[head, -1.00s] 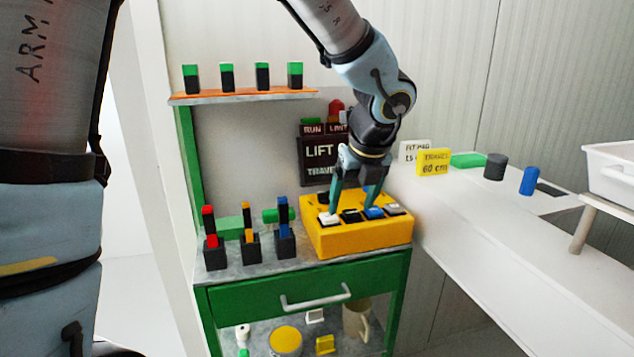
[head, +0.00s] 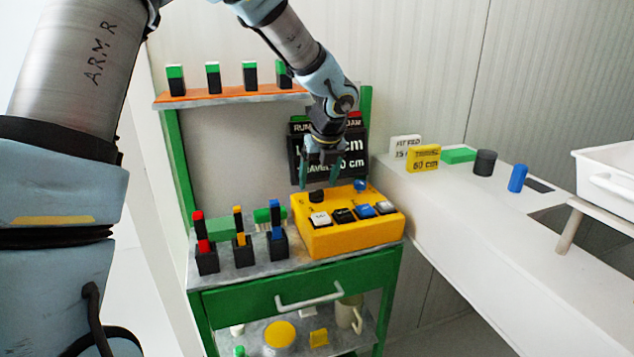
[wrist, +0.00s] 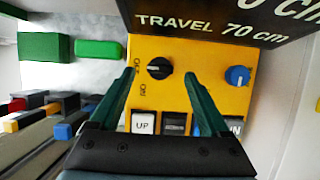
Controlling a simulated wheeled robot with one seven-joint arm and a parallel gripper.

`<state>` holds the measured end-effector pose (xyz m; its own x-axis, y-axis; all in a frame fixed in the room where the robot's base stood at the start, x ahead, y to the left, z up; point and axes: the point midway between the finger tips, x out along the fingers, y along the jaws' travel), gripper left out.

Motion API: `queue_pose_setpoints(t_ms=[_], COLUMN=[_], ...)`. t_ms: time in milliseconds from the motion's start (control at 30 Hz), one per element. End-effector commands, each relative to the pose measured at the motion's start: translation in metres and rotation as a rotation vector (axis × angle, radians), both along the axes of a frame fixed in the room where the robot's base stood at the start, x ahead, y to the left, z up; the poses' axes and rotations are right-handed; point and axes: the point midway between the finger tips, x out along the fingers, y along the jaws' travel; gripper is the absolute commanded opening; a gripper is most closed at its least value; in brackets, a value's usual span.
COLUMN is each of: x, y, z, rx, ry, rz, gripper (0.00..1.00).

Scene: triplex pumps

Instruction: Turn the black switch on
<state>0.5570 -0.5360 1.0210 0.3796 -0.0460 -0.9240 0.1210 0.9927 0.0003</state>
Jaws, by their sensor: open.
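The yellow control box (head: 345,236) stands on the green bench. A black rotary switch (head: 316,196) sits on its back left part; in the wrist view the black switch (wrist: 159,68) has a pale pointer line pointing left, toward one of two printed labels on its left. My gripper (head: 333,186) is open and empty above the box. In the wrist view its fingers (wrist: 160,74) stand on either side of the black switch, apart from it.
White, black and blue push buttons (head: 343,215) line the box's front. A dark display sign (head: 352,160) stands just behind it. Upright levers (head: 240,238) stand to the left. A white counter (head: 470,215) lies to the right.

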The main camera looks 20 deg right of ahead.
Motion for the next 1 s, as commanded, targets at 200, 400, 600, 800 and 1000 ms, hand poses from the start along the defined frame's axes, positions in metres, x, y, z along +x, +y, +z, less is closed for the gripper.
queue_pose_setpoints(t_ms=[200, 400, 600, 800, 1000], x=[0.009, 0.011, 0.011, 0.011, 0.011], y=[-0.001, -0.002, -0.002, -0.002, -0.002], z=[-0.024, -0.03, -0.03, -0.03, -0.03], rx=[0.001, -0.001, -0.001, -0.001, -0.001], ry=[0.001, -0.001, -0.001, -0.001, -0.001], rz=[-0.002, 0.0, 0.0, 0.0, 0.0], gripper=[0.8, 0.8, 0.79, 0.56, 0.34])
